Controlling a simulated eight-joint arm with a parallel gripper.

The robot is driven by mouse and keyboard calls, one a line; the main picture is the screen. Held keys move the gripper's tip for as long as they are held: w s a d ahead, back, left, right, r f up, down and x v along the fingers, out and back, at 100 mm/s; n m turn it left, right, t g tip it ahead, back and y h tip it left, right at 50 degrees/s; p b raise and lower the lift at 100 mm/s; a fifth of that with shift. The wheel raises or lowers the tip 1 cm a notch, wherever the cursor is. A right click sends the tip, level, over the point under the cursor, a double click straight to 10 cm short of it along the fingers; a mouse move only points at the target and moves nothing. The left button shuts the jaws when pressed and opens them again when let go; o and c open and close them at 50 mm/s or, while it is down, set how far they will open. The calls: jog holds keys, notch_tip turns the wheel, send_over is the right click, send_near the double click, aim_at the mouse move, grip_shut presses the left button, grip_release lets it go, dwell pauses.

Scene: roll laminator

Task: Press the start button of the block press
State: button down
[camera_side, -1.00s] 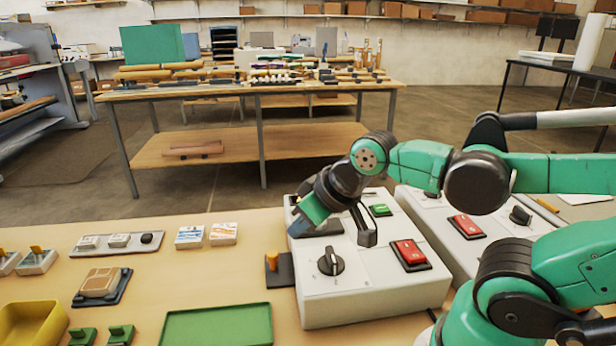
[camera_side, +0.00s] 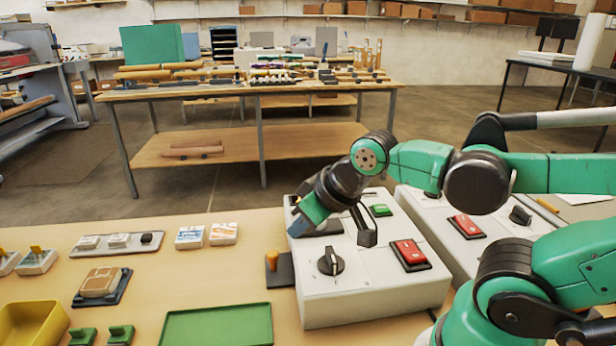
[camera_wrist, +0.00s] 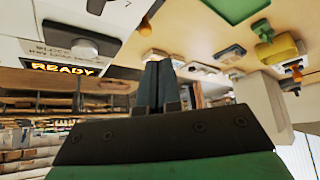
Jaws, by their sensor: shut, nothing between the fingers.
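A white control box (camera_side: 370,285) carries a black knob (camera_side: 330,262), a red button (camera_side: 409,253) and a green button (camera_side: 381,210). A dark plate (camera_side: 325,230) lies on its far left part, partly hidden by my gripper. In the wrist view, a grey rounded button (camera_wrist: 85,47) on a dark base sits beside a label that seems to begin "BLOCK". A lit display (camera_wrist: 62,69) there reads READY. My gripper (camera_side: 297,230) is shut and empty, low over the box's far left end. In the wrist view its fingertips (camera_wrist: 160,64) appear right of the grey button, apart in the picture; contact cannot be told.
A black holder with an orange peg (camera_side: 272,262) stands just left of the box. A second white box with a red button (camera_side: 467,226) is at right. A green tray (camera_side: 217,326), yellow bin (camera_side: 30,325) and small blocks (camera_side: 222,233) lie left. Bare tabletop lies between.

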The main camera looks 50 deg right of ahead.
dwell(0.3)
jog(key=d+r+m+h, duration=0.3)
jog(key=d+m, duration=0.6)
jog(key=d, duration=0.2)
jog(key=r+m+h, duration=0.2)
jog(key=m+h, duration=0.1)
jog(key=m, duration=0.5)
send_over(382, 210)
jog(key=shift+f, duration=0.1)
jog(key=shift+f, duration=4.35)
jog(key=shift+f, duration=0.1)
jog(key=shift+f, duration=0.35)
